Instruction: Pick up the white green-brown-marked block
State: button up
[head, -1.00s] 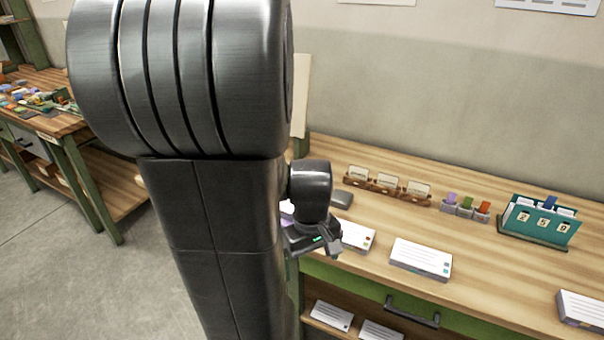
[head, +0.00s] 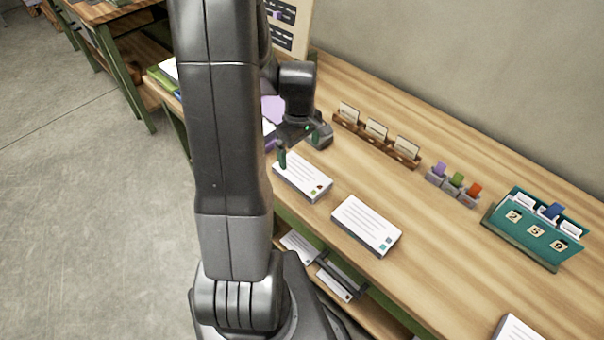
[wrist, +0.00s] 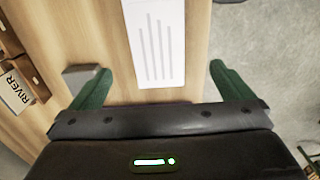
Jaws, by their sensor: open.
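A white block (head: 303,177) with printed lines and small marks, one of them brownish, lies on the wooden table in the head view; its other mark is too small to name surely. A second white block (head: 367,225) with bluish and green marks lies to its right. My gripper (head: 298,146) is open and empty above the far part of the first block. In the wrist view, a white lined block (wrist: 158,40) lies ahead between my green fingers (wrist: 163,82), apart from both. Its near end reaches toward the gripper body; its coloured marks do not show.
A small grey object (wrist: 80,74) lies beside the left finger in the wrist view. A card rack (head: 375,135), coloured tabs in grey holders (head: 453,186) and a teal folder (head: 537,231) stand farther back. Another white block (head: 516,329) is at lower right. Bare wood lies between them.

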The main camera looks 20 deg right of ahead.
aim_at(302, 173)
jog(key=shift+d+f+p, duration=0.15)
jog(key=shift+f+p, duration=0.25)
jog(key=shift+f, duration=2.15)
jog(key=shift+d+f+p, duration=0.15)
jog(key=shift+f+p, duration=0.25)
jog(key=shift+f, duration=2.15)
jog(key=c, duration=1.2)
jog(key=shift+o, duration=0.2)
jog(key=shift+r, duration=0.15)
